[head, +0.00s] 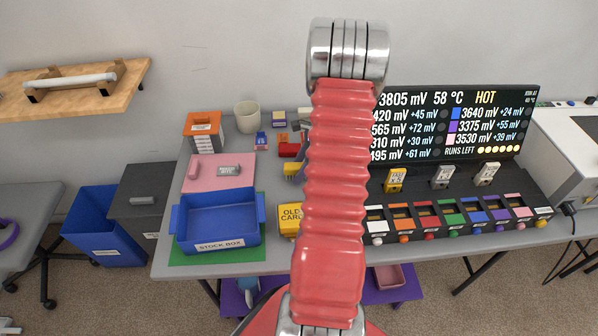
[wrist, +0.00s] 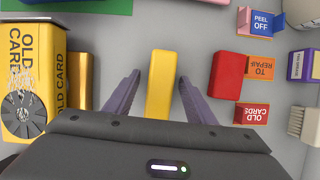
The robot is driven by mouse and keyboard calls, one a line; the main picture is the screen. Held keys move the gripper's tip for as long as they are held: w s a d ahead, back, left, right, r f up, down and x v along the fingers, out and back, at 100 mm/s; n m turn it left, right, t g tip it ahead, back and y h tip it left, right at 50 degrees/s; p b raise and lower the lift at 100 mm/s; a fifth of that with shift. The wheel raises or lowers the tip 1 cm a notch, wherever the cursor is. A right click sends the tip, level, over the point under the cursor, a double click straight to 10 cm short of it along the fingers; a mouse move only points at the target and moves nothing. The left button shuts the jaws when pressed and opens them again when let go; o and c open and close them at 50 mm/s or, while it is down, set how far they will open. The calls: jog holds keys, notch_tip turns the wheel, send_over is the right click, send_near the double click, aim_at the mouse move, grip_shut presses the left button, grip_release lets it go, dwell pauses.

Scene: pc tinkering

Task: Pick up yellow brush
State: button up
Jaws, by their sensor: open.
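The yellow brush (wrist: 161,84) shows in the wrist view as a plain yellow bar, its long side running up and down the picture. Its bristles cannot be made out there. In the head view the yellow brush (head: 291,169) lies on the grey table, just left of my arm. My gripper (wrist: 159,77) is open, with one dark purple finger on each side of the brush. Gaps show between the fingers and the brush. I cannot tell how far above the table the fingertips are.
A red block (wrist: 227,74) lies right of the brush. Small labelled tags, including PEEL OFF (wrist: 262,22), lie further right. The blue stock box (head: 218,243) stands at the table's front left. A black display (head: 455,120) stands at the back.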

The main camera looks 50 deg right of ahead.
jog(key=shift+c, duration=0.3)
jog(key=c, duration=1.1)
notch_tip(320, 180, up, 11)
jog(key=shift+f, duration=0.2)
